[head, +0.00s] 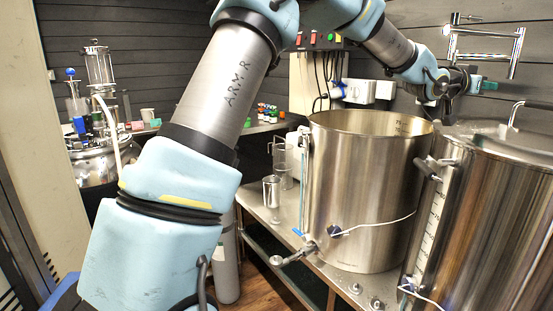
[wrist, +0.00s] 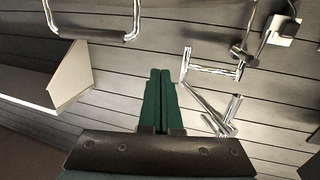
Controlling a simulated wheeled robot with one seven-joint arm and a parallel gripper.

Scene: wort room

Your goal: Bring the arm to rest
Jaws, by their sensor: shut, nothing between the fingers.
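My arm reaches up and across the head view to the right, above the kettles. My gripper (head: 489,85) is at its far end at the upper right, in front of the dark slatted wall and close to a metal pipe fixture (head: 487,45) in the picture. In the wrist view my gripper (wrist: 158,72) shows two green fingers lying together. They are shut with nothing between them and point at the slatted wall. Whether the fingers touch the pipe fixture (wrist: 212,70) cannot be told, but a gap shows in the wrist view.
An open steel kettle (head: 365,195) stands on the bench below my arm. A second, lidded kettle (head: 495,220) stands at the right, below the gripper. A control box (head: 318,80) with cables hangs on the back wall. Steel vessel and glassware (head: 95,160) stand at the left.

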